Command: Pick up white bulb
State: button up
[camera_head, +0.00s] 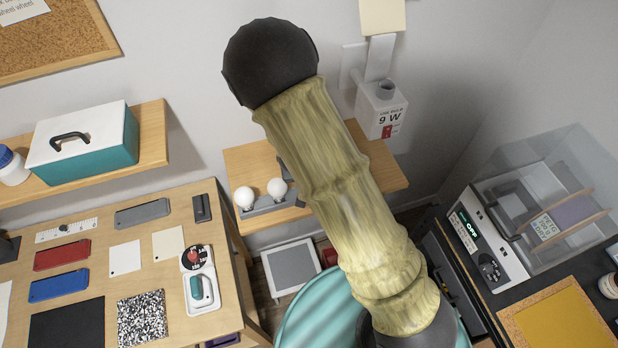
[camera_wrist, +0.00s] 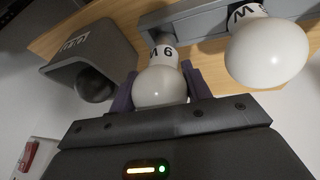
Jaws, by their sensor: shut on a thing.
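In the wrist view my gripper (camera_wrist: 160,82) has its two purple fingers on either side of a white bulb (camera_wrist: 160,88) and is shut on it. The bulb's collar bears an upside-down marking that looks like 9 W. Its base end is at the grey rack (camera_wrist: 196,20); I cannot tell whether it still touches it. A second white bulb (camera_wrist: 268,52) sits on the rack to the right. The head view shows two white bulbs (camera_head: 244,197) on the rack (camera_head: 268,207); my arm hides most of my gripper there.
A white box marked 9 W (camera_head: 381,110) is on the wall. A workbench (camera_head: 105,215) with flat plates lies left, a clear-lidded machine (camera_head: 490,240) right.

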notch_tip(320, 180, up, 8)
jog(key=shift+f+p, duration=0.2)
jog(key=shift+p, duration=0.25)
jog(key=shift+f, duration=0.1)
dwell(0.3)
